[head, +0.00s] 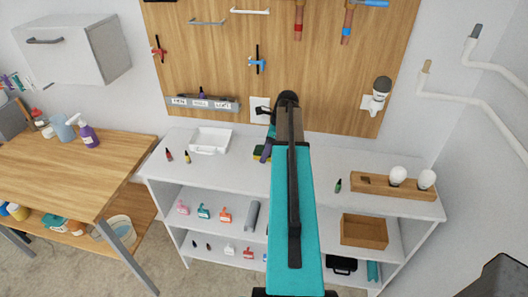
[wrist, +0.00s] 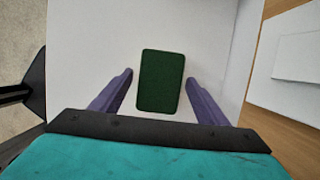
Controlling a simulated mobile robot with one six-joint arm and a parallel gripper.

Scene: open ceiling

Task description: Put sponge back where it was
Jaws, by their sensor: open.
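The sponge shows its dark green face (wrist: 160,82) in the wrist view. It lies flat on the white top of the shelf unit. In the head view only its yellow and green edge (head: 257,154) shows, partly hidden behind my arm. My gripper (wrist: 160,92) is open, with one purple finger on each side of the sponge and a gap on both sides. In the head view a purple finger of my gripper (head: 265,151) shows just right of the sponge. Whether the fingers reach the shelf top cannot be told.
A white tray (head: 209,140) and small bottles (head: 187,157) stand left on the shelf top. A wooden block with bulbs (head: 372,187) and a green bottle (head: 338,186) stand right. The pegboard (head: 330,60) rises behind. A wooden table (head: 60,170) stands at left.

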